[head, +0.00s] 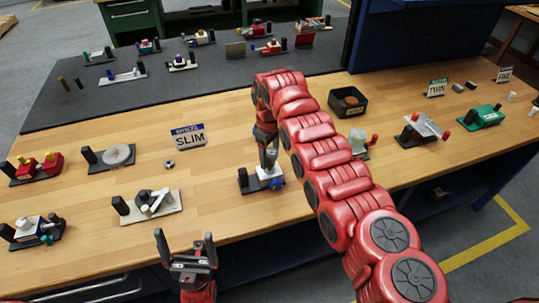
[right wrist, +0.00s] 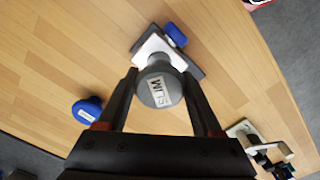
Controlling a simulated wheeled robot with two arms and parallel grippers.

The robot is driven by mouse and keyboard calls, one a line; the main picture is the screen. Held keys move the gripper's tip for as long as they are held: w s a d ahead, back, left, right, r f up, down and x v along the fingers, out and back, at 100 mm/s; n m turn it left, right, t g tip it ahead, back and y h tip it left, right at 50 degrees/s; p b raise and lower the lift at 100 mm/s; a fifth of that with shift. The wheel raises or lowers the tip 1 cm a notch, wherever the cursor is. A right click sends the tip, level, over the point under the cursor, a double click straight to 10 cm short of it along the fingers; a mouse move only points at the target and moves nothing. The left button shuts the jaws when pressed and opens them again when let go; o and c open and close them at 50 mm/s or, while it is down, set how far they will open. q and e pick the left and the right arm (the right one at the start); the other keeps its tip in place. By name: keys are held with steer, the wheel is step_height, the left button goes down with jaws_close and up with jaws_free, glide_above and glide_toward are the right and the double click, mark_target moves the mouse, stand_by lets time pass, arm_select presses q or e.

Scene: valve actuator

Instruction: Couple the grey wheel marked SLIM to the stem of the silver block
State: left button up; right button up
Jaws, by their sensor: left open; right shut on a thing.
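The grey wheel marked SLIM (right wrist: 159,88) is held between the fingers of my right gripper (right wrist: 159,78), its label facing the wrist camera. In the head view my right gripper (head: 267,158) points down right over the silver block (head: 268,173). The block shows pale behind the wheel in the right wrist view (right wrist: 150,46), on a dark base, with a blue part (right wrist: 176,35) at its side. The wheel covers the stem, so I cannot tell whether they touch. My left gripper (head: 187,258) is open and empty near the table's front edge.
A loose blue wheel (right wrist: 86,110) lies beside the block. A lever assembly on a white plate (head: 150,206) stands front left. A black tray (head: 347,102) stands behind my right arm.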

stand_by(0.7)
steer(key=shift+b, duration=0.35)
steer(key=shift+b, duration=0.3)
stand_by(0.4)
steer(key=shift+f, duration=0.2)
steer(key=shift+f+b, duration=0.35)
steer(key=shift+r, duration=0.1)
steer(key=shift+r, duration=0.4)
steer(key=shift+w+b, duration=0.1)
steer(key=shift+b, duration=0.75)
stand_by(1.5)
